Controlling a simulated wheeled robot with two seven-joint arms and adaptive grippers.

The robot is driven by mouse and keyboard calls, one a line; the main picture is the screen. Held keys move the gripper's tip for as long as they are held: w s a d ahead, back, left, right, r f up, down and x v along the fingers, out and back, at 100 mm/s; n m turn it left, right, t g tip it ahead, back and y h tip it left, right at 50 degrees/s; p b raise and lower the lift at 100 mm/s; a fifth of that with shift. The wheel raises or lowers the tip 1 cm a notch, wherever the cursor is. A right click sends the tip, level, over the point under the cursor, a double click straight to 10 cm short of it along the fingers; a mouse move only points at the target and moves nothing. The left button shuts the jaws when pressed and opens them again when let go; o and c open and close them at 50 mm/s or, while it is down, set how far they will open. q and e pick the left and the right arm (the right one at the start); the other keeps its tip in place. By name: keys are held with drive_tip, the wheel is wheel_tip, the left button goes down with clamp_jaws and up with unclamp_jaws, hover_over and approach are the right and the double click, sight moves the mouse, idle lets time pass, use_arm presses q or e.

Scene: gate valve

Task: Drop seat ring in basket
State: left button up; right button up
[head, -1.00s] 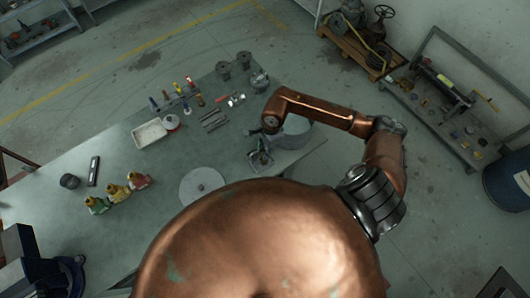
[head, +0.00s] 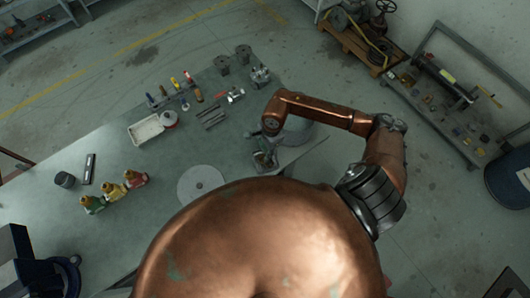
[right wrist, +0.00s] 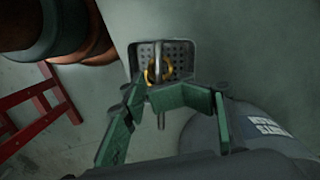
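A brass-yellow seat ring (right wrist: 153,77) shows in the right wrist view, against a grey metal basket (right wrist: 184,62) with perforated walls. A grey upright bar crosses in front of the basket. My right gripper (right wrist: 148,92), with green fingers, lies just below the ring in that view. The finger ends look close to the ring, but I cannot tell whether they touch or grip it. In the head view, my right gripper (head: 268,146) is over the basket (head: 265,162) on the table, and the ring is too small to make out. My left gripper is not in view.
A flat grey disc (head: 202,184) lies to the left on the table. Bottles (head: 115,193), a white tray (head: 146,130) and tools lie farther left. The table's middle is mostly clear.

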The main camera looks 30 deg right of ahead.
drive_tip(key=o, duration=0.6)
idle(0.3)
drive_tip(key=shift+r+p, duration=1.95)
drive_tip(key=shift+r, duration=2.05)
